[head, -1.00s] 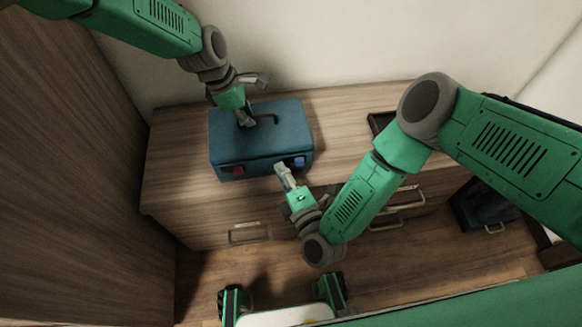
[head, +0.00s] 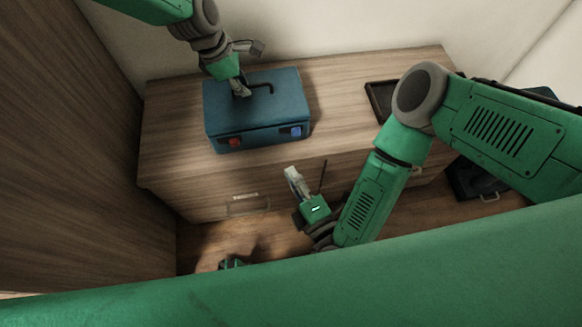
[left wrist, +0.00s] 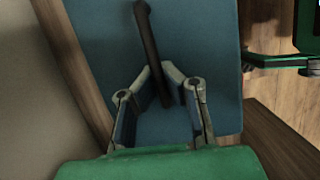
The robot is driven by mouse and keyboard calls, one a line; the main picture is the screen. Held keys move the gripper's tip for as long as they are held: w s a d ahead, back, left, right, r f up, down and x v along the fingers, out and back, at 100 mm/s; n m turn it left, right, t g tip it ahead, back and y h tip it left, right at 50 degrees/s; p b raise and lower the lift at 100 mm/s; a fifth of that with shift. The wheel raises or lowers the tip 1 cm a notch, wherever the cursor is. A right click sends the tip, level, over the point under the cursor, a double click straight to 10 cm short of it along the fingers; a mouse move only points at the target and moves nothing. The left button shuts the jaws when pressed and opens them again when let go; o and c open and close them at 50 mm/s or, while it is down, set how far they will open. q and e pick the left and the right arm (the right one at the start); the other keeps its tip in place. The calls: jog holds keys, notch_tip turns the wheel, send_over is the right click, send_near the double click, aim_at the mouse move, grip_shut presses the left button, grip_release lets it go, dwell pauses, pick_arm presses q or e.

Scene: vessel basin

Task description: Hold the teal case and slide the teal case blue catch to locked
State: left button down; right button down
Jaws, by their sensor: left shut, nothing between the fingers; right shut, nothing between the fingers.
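The teal case (head: 285,95) stands on the wooden cabinet top, with a dark handle (head: 268,86) on its lid. The blue catch (head: 296,131) is at the right of its front face and a red catch (head: 235,142) at the left. I cannot tell whether the blue catch is locked. My left gripper (head: 241,94) is shut on nothing, low over the lid by the handle's left end. In the left wrist view its fingertips (left wrist: 167,78) overlap the handle (left wrist: 149,38). My right gripper (head: 291,174) is shut and empty, apart from the case, in front of the cabinet.
The wooden cabinet top (head: 345,105) is clear to the right of the case. A dark tray (head: 378,100) lies further right, partly behind my right arm. A wall stands close behind and a wooden panel (head: 70,150) at left. A dark box (head: 478,180) is at lower right.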

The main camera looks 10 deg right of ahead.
pick_arm(q)
jog(key=c, duration=1.6)
grip_release()
jog(key=shift+c, duration=0.2)
jog(key=shift+r, duration=0.1)
